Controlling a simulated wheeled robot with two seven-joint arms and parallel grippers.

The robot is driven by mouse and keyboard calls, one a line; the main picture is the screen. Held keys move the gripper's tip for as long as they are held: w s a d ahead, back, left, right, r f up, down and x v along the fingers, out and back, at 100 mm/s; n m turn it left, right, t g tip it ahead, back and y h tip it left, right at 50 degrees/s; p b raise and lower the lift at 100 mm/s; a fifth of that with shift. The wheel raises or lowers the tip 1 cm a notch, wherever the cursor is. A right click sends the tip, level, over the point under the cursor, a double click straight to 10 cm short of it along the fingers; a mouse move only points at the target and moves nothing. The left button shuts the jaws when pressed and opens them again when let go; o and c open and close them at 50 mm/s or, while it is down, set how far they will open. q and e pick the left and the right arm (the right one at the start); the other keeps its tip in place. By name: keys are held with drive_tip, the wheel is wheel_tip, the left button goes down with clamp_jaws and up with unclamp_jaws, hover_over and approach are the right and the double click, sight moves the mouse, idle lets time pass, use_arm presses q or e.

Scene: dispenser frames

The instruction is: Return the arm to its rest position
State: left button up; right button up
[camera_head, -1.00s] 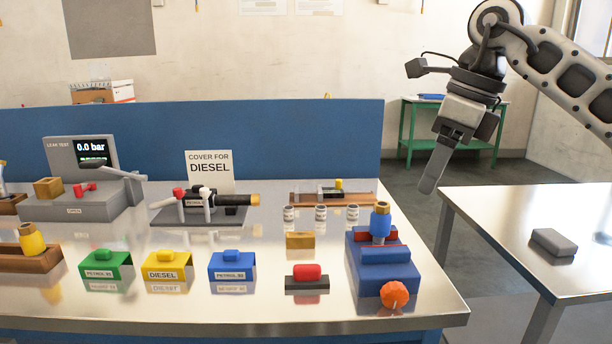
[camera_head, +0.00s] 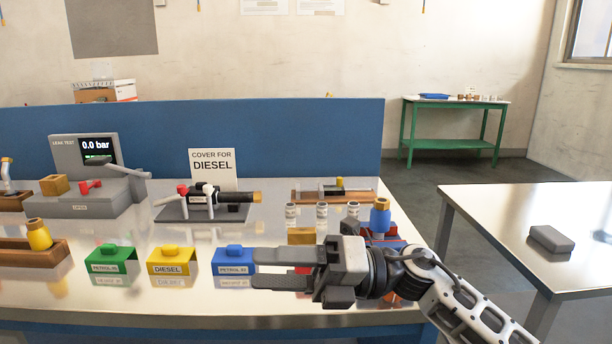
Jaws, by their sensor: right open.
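My right gripper (camera_head: 268,268) comes in from the lower right and hangs over the front right of the metal bench (camera_head: 200,318), fingers pointing left. It is open, with a gap between its two fingers and nothing between them. The fingers overlap the lower part of the blue PETROL cover (camera_head: 233,257) in the picture; I cannot tell how far above it they are. The arm hides most of the blue fixture with the blue and brass part (camera_head: 380,217) and nearly all of the red piece. My left gripper is not in view.
The yellow DIESEL cover (camera_head: 171,262) and green cover (camera_head: 111,260) stand left of the gripper. A nozzle on a grey stand (camera_head: 207,205) and the leak tester (camera_head: 95,205) are behind. A side table (camera_head: 490,215) with a grey block (camera_head: 549,239) stands right, across a floor gap.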

drive_tip(key=d+f+m+t+h, duration=0.45)
drive_tip(key=f+m+t, duration=0.4)
drive_tip(key=m, duration=0.65)
drive_tip(key=d+f+m+t+h, duration=0.45)
drive_tip(key=m+t, duration=0.75)
drive_tip(key=m, duration=0.3)
drive_tip(key=s+d+f+m+g+h, duration=0.3)
drive_tip(key=s+d+f+m, duration=0.1)
drive_tip(key=s+f, duration=0.3)
drive_tip(key=s+d+f+m+g+h, duration=0.3)
drive_tip(key=s+f+m, duration=0.4)
drive_tip(key=f, duration=0.5)
drive_tip(key=shift+d+g+h, duration=0.4)
drive_tip(key=shift+d+g, duration=0.35)
drive_tip(key=shift+d, duration=0.1)
